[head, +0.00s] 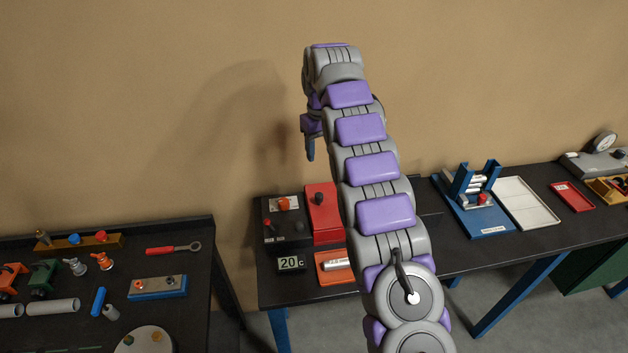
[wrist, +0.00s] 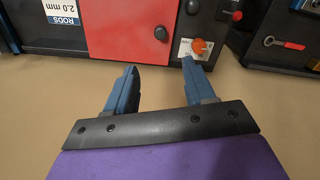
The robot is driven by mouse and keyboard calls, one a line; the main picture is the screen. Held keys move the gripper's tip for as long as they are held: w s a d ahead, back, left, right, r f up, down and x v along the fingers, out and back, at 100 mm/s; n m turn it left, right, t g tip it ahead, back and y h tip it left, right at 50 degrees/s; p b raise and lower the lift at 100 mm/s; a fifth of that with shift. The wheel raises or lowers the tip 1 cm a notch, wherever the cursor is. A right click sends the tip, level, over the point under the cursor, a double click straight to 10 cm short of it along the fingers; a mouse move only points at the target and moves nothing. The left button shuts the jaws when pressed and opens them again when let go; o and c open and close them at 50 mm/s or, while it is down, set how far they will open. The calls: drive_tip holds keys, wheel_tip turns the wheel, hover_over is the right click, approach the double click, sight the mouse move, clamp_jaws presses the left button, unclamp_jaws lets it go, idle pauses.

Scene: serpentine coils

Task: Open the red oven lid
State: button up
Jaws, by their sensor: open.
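The red oven lid (head: 326,222) lies flat and looks closed on the bench, beside a black control panel (head: 272,235) with an orange knob (head: 284,203). A dark knob (head: 318,198) sits on the lid. In the wrist view, the red lid (wrist: 120,30) and its dark knob (wrist: 160,33) are just beyond the fingertips. My gripper (head: 310,150) is raised above and behind the lid in the head view, with my arm covering part of the lid's right side. In the wrist view my gripper (wrist: 160,67) is open, with nothing between its two blue fingers.
A temperature display (head: 290,263) and an orange tray (head: 330,275) holding a white cylinder stand in front of the oven. A blue rack (head: 480,222) and a white tray (head: 526,203) are to the right. A tan wall stands behind.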

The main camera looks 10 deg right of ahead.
drive_tip(key=b, duration=0.4)
approach(319, 194)
wheel_tip(319, 194, down, 10)
drive_tip(key=shift+r, duration=0.2)
drive_tip(key=shift+c, duration=0.2)
clamp_jaws()
idle(0.4)
